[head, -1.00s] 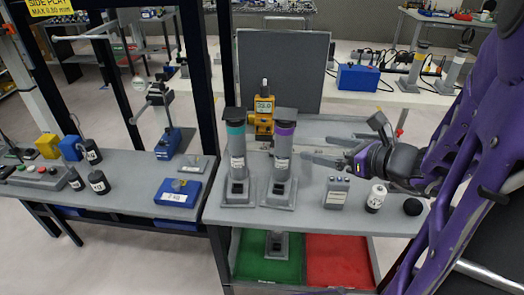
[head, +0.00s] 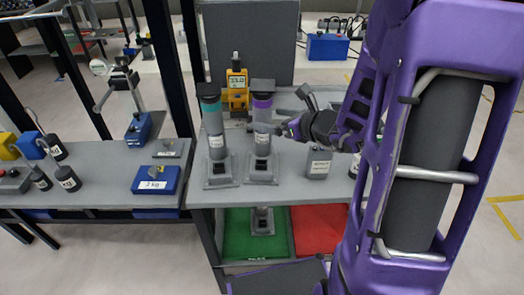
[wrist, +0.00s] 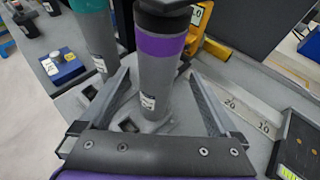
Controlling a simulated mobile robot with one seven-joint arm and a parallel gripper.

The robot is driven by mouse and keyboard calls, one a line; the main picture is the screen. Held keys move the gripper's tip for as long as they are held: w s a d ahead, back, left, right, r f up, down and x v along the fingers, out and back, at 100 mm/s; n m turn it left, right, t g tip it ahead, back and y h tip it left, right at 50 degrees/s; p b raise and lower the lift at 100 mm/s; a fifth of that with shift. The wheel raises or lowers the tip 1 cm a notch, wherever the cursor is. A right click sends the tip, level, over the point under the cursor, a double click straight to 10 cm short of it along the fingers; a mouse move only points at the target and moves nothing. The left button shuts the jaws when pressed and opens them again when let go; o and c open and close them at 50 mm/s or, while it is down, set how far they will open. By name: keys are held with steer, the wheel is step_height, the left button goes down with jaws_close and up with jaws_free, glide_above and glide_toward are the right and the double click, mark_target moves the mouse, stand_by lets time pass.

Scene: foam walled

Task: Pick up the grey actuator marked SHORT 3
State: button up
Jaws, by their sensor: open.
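Two upright grey actuators with black tops stand in square grey stands on the bench. One has a purple band (head: 262,140) and the other has a teal band (head: 216,138), to its left. The white labels are too small to read, so I cannot tell which is SHORT 3. My gripper (head: 270,129) is open at the purple-banded actuator's height. In the wrist view, the purple-banded actuator (wrist: 160,75) stands between the two spread fingers, and the teal-banded one (wrist: 96,30) is outside the left finger. Contact with the fingers is not clear.
A yellow gauge (head: 236,92) stands behind the actuators, before a dark panel (head: 250,45). A grey box (head: 318,163) stands to their right. A green bin (head: 240,240) and a red bin (head: 318,228) are below. A blue 2 kg block (head: 157,180) is on the left bench.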

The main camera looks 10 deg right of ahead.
steer(key=x, duration=0.6)
steer(key=shift+w+a+f+b, duration=0.1)
steer(key=shift+a+f+b, duration=0.1)
steer(key=shift+f+b, duration=0.15)
jaws_close()
steer(key=shift+r, duration=0.15)
